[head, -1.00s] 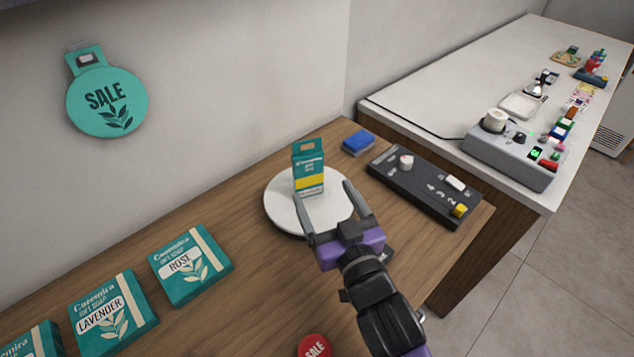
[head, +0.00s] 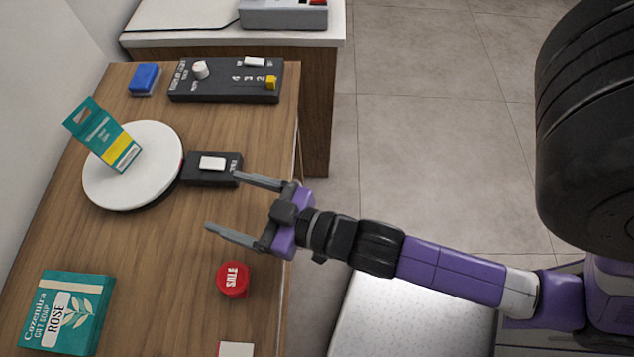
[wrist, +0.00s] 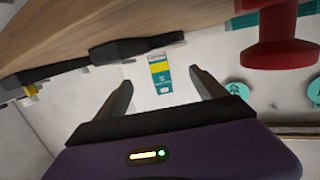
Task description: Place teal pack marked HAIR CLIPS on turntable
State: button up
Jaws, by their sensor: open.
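A teal pack (head: 97,130) with a yellow band stands upright on the white round turntable (head: 152,180), towards its back-left side in the head view. Its lettering is too small to read. The pack also shows between my fingers in the wrist view (wrist: 160,76), at a distance. My gripper (head: 222,202) is open and empty, to the right of the turntable and apart from the pack. Its fingers point left, over the counter.
A black switch box (head: 195,178) sits beside the turntable. A control panel (head: 220,92) and blue block (head: 144,79) stand behind. A red SALE button (head: 233,280) and a ROSE soap box (head: 68,313) are at the front. Bare wood lies between.

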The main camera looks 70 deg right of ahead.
jog(key=s+d+r+g, duration=0.1)
jog(key=s, duration=1.6)
jog(key=shift+s+d+r+g, duration=0.25)
jog(key=shift+g, duration=0.15)
